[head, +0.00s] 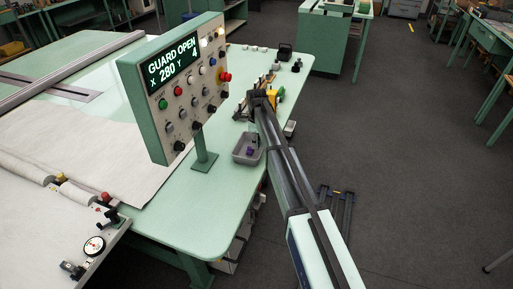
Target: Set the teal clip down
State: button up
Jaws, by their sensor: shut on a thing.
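My gripper (257,99) is small and dark in the head view, over the right part of the green bench (215,208). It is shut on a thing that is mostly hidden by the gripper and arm. I cannot make out the teal clip's shape or colour there, and I do not see it lying anywhere else.
A control panel (182,83) on a post stands left of the gripper. A yellow item (279,95) is close to its right. Several small parts stand farther back, near a black block (285,51). The bench's near end is clear. White cloth (85,150) covers the left side.

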jog(key=shift+f+p, duration=0.55)
jog(key=shift+f, duration=1.55)
jog(key=o, duration=1.1)
jog(key=shift+f, duration=0.1)
jog(key=shift+c, duration=0.2)
notch_tip(320, 180, up, 12)
jog(key=b, duration=0.4)
